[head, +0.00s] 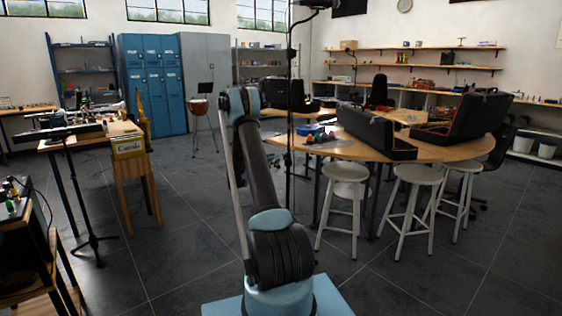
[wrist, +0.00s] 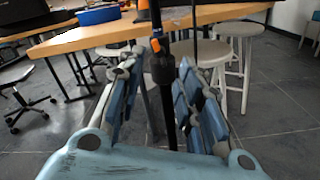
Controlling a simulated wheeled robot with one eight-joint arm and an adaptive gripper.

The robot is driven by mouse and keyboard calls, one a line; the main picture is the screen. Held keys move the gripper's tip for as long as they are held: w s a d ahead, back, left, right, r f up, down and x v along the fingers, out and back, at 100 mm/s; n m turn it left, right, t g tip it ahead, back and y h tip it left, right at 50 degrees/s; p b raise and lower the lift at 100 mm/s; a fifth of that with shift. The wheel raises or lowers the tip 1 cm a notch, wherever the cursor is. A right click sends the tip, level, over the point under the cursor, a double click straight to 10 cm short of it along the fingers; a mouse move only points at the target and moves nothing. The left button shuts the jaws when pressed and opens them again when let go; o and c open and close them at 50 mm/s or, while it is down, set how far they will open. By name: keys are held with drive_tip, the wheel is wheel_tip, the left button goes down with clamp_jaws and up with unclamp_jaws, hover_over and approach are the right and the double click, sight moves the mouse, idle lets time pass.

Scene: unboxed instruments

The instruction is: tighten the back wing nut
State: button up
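A tall thin black stand (head: 290,140) rises behind my arm in the head view, with a small joint (head: 291,54) partway up and a dark piece (head: 316,4) at its top. In the wrist view its black pole and thicker collar (wrist: 161,72) appear between the two fingers of my gripper (wrist: 160,60). The fingers are spread apart, one on each side of the pole, and I see no clear grip on it. I cannot make out a wing nut in either view. In the head view my gripper is hidden behind my arm.
A round wooden table (head: 440,150) with open black cases (head: 375,132) stands behind the pole. White stools (head: 345,172) stand at its near edge. A workbench (head: 125,128) and a thin black stand (head: 85,200) are at left. The tiled floor between is free.

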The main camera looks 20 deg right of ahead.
sight(284, 157)
drive_tip(key=x, duration=0.6)
drive_tip(key=shift+d, duration=0.35)
drive_tip(key=shift+w, duration=0.1)
